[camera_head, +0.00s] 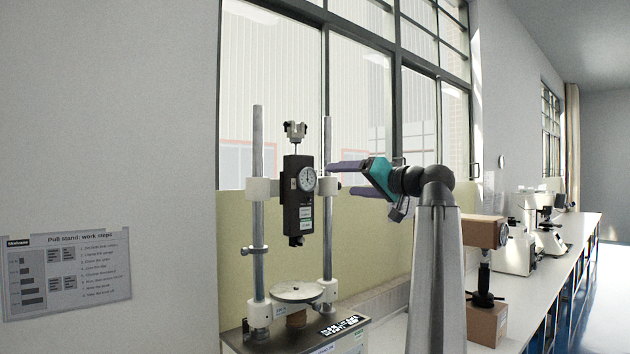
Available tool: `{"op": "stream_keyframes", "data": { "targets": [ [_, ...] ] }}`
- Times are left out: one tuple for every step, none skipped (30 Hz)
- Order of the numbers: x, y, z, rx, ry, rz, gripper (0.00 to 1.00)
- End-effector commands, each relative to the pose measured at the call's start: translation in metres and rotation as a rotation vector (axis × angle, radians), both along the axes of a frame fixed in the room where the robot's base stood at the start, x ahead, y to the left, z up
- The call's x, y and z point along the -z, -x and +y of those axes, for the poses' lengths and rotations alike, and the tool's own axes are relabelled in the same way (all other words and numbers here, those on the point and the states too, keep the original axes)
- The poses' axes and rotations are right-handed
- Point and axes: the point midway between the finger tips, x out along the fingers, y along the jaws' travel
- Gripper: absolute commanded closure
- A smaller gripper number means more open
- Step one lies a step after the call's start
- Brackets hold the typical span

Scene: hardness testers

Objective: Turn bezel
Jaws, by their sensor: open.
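The bezel (307,179) is the rim around the round white dial on the front of a black force gauge (297,213). The gauge is mounted upright between two metal columns of a test stand. My gripper (340,179) is just right of the dial, its two purple fingers spread apart, one above the other, pointing left. The fingertips lie close to the right column in the picture. I cannot tell whether they touch it or how far they are from the bezel. The gripper is empty.
The stand's columns (258,210) flank the gauge, with a round plate (297,292) below. A tan and black device (486,265) stands right of my arm. White machines (520,235) stand farther along the bench. A work-steps poster (66,270) hangs on the left wall.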

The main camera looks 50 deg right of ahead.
Motion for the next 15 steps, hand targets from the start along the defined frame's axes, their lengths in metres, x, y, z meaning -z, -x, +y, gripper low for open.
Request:
{"op": "stream_keyframes", "data": {
  "targets": [
    [-0.001, -0.005, 0.000, -0.001, 0.000, 0.000, 0.22],
    [-0.002, -0.008, 0.000, -0.001, 0.000, 0.000, 0.22],
    [-0.002, -0.012, 0.000, -0.002, 0.000, 0.001, 0.22],
    [-0.002, -0.015, 0.000, -0.002, 0.000, 0.001, 0.22],
    [-0.002, -0.018, -0.001, -0.003, -0.001, 0.002, 0.22],
    [-0.002, -0.023, -0.001, -0.003, -0.001, 0.002, 0.22],
    [-0.002, -0.028, -0.002, -0.002, -0.001, 0.001, 0.22],
    [-0.002, -0.032, -0.002, -0.003, -0.002, 0.000, 0.22],
    [-0.002, -0.038, -0.002, -0.003, -0.002, 0.001, 0.22],
    [-0.002, -0.042, -0.003, -0.003, -0.002, 0.001, 0.22],
    [-0.002, -0.046, -0.003, -0.003, -0.001, 0.002, 0.22],
    [-0.002, -0.052, -0.003, -0.003, -0.001, 0.002, 0.22],
    [-0.003, -0.056, -0.004, -0.002, -0.001, 0.001, 0.22],
    [-0.003, -0.061, -0.004, -0.002, -0.001, 0.001, 0.22],
    [-0.003, -0.066, -0.004, -0.003, -0.001, 0.002, 0.22]
  ]
}}
